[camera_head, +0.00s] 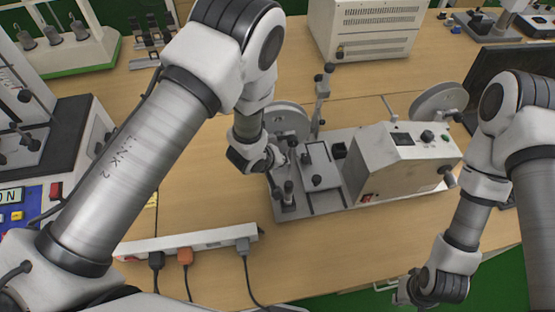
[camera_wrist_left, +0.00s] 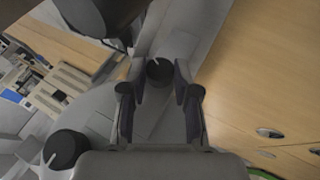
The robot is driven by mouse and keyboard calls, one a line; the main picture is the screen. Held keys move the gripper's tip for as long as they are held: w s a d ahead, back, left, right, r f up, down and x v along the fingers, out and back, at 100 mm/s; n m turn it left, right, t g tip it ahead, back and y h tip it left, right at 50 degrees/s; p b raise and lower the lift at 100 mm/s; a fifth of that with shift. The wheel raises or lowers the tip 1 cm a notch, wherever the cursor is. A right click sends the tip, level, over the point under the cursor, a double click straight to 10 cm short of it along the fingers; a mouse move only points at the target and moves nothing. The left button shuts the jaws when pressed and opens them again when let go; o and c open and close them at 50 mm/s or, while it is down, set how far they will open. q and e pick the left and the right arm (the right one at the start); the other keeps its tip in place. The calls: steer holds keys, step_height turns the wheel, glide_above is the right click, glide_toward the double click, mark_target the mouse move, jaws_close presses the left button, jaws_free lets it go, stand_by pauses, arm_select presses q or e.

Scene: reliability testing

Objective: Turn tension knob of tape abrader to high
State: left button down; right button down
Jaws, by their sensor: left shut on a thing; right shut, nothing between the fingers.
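The tape abrader (camera_head: 332,205) stands on the bench in the head view, with a grey control box (camera_head: 385,172) on its right part and a round reel at each end. A black knob (camera_wrist_left: 160,73) with a white pointer line shows between the fingertips of my left gripper (camera_wrist_left: 160,84) in the left wrist view. The line points up and left. My left gripper is shut on this knob. In the head view the left gripper (camera_head: 275,160) is at the abrader's left end, and its fingertips are hard to make out. My right gripper (camera_head: 412,294) is shut and empty, low at the bench's front edge.
A second black knob (camera_wrist_left: 66,149) with a white pointer is at the lower left in the wrist view. A white power strip (camera_head: 185,243) with several plugs lies in front of the abrader. A vented beige box (camera_head: 365,35) stands behind. Bare bench lies right of the power strip.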

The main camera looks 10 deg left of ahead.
stand_by(0.4)
arm_select(q)
steer(key=c, duration=0.8)
jaws_free()
steer(key=shift+c, duration=0.2)
steer(key=shift+r, duration=0.1)
steer(key=v, duration=0.7)
steer(key=shift+r, duration=0.1)
steer(key=shift+s, duration=0.1)
